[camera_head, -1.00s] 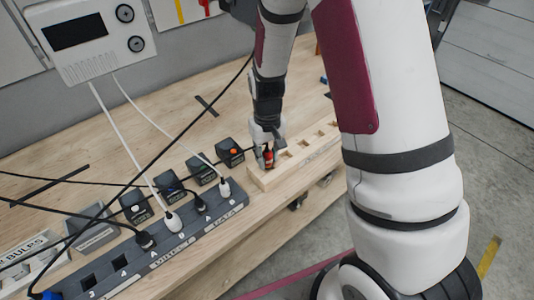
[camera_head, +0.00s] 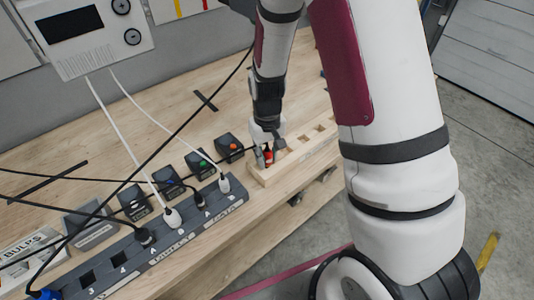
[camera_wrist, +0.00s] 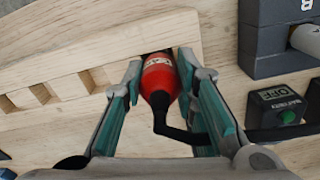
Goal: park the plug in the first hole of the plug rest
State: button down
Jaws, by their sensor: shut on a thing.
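The plug (camera_wrist: 160,78) is red with a pale label band and a black cord, and sits between my gripper's fingers. My gripper (camera_wrist: 160,64) is shut on it. In the head view the red plug (camera_head: 268,156) and my gripper (camera_head: 267,142) are at the near-left end of the plug rest (camera_head: 272,174). The plug rest is a pale wooden block with a row of square holes, also in the wrist view (camera_wrist: 100,40). The plug's front end is at the end hole, largely hidden; I cannot tell how deep it sits.
A grey power strip (camera_head: 150,251) with several plugs and cords lies left of the rest. Small black boxes (camera_head: 198,163) with coloured buttons stand behind it. A black cord crosses over the bench. Bare bench (camera_head: 225,108) lies behind the boxes.

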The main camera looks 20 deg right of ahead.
jog(key=c, duration=1.2)
grip_release()
notch_tip(320, 180, up, 11)
jog(key=shift+r, duration=0.2)
jog(key=s+r+t, duration=0.5)
jog(key=s+r, duration=1.3)
jog(key=r, duration=0.2)
jog(key=shift+r+m+t+b, duration=0.15)
jog(key=shift+m+t+b, duration=0.15)
jog(key=shift+b, duration=0.05)
